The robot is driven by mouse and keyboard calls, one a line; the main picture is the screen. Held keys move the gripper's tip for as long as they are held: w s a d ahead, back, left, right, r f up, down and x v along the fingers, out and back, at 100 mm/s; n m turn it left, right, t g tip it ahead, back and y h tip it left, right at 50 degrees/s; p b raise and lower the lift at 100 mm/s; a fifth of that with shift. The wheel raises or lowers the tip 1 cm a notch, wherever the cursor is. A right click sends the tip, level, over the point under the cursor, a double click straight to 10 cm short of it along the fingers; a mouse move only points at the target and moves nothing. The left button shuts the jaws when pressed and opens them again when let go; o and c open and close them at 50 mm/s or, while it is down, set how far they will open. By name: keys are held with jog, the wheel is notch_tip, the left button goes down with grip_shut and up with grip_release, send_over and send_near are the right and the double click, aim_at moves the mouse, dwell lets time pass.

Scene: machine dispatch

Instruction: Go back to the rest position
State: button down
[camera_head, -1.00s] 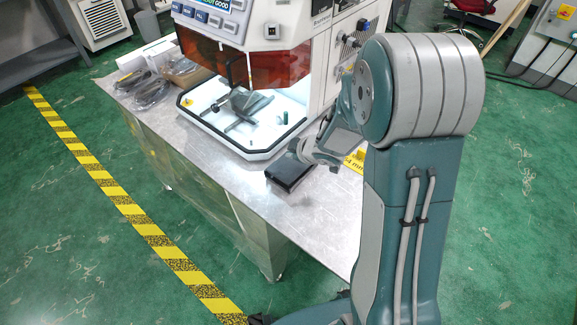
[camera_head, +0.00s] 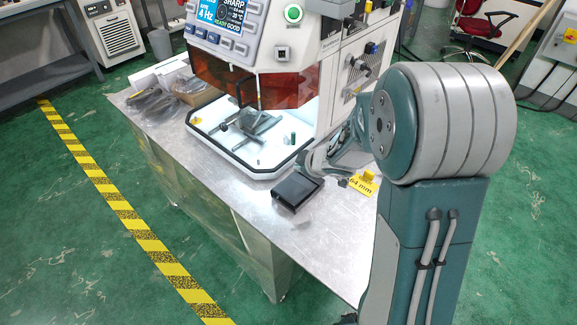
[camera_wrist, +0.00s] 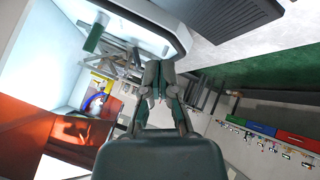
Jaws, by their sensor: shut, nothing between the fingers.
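My gripper (camera_wrist: 160,90) shows in the wrist view with its fingers closed together and nothing held between them. In the head view my arm runs down the right side and its far end reaches toward the machine's front right corner; the fingertips cannot be made out there. The machine (camera_head: 330,75) stands on the metal table with an orange see-through cover (camera_head: 285,88). A grey metal fixture (camera_head: 256,128) and a small green cylinder (camera_head: 293,137) are on its white bed. A black tray (camera_head: 298,188) lies on the table just below my arm's end.
Bagged parts (camera_head: 155,103) and a cardboard box (camera_head: 192,92) occupy the table's left end. The table's front strip (camera_head: 240,195) is bare. Yellow-black floor tape (camera_head: 125,218) runs at left, with open green floor.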

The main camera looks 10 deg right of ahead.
jog(key=s+d+r+m+h, duration=0.3)
jog(key=s+r+m, duration=0.1)
jog(key=r, duration=0.4)
jog(key=s+d+r+m+h, duration=0.2)
jog(key=s+r+m+h, duration=0.1)
jog(key=s+r, duration=0.3)
jog(key=s+a+r+m+g+y, duration=0.1)
jog(key=s+a+r+m, duration=0.1)
jog(key=s, duration=0.6)
jog(key=s+a+r+m+g+y, duration=0.1)
jog(key=s+a+r+m, duration=0.1)
jog(key=s, duration=0.7)
jog(key=shift+s+a+m+g+y, duration=0.15)
jog(key=shift+a+m+g+y, duration=0.15)
jog(key=shift+a+m, duration=0.35)
